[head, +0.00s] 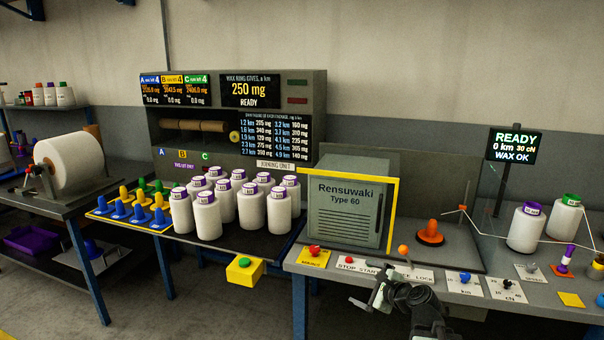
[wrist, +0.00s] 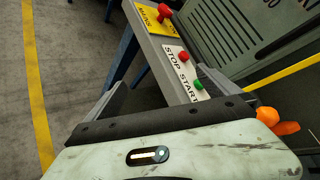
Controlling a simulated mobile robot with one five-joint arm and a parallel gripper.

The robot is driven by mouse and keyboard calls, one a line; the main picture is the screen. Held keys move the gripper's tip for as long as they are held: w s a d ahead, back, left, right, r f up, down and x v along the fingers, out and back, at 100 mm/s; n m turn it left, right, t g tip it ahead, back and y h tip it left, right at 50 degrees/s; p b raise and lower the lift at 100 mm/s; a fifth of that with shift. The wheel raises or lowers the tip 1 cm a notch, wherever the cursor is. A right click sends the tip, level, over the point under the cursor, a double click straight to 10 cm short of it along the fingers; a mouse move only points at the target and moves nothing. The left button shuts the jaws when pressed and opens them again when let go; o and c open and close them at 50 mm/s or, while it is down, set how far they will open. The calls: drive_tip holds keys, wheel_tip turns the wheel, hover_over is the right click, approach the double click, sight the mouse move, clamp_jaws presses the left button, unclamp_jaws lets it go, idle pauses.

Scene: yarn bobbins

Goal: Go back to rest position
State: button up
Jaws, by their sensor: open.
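My gripper (head: 368,286) is at the end of my arm, in front of the grey bench's near edge in the head view. It is below the STOP START plate (head: 362,265). In the wrist view my gripper (wrist: 162,80) has its two fingers apart, with nothing held between them. The bench edge, the STOP START plate (wrist: 183,72) with its red and green buttons, and the red mains knob (wrist: 164,12) show beyond the fingers. An orange knob (wrist: 268,116) lies to the right of the fingers.
The Rensuwaki machine (head: 345,205) with its yellow frame stands behind. White bobbins (head: 250,204) crowd the left table; two more (head: 526,228) stand at the right. A yellow box (head: 245,270) with a green button juts from the left table's front. Floor (wrist: 75,60) lies left of the bench.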

drive_tip(key=s+a+f+n+g, duration=0.6)
drive_tip(key=s+a+f+n, duration=0.25)
drive_tip(key=a+n, duration=0.3)
drive_tip(key=s+d+f+n+g+h, duration=0.5)
drive_tip(key=s+d+n+g, duration=0.1)
drive_tip(key=s+d+n, duration=0.3)
wheel_tip(320, 180, up, 14)
drive_tip(key=p, duration=1.4)
drive_tip(key=shift+s+a+r+n+p, duration=0.25)
drive_tip(key=shift+a+n+p, duration=0.05)
drive_tip(key=shift+n, duration=0.05)
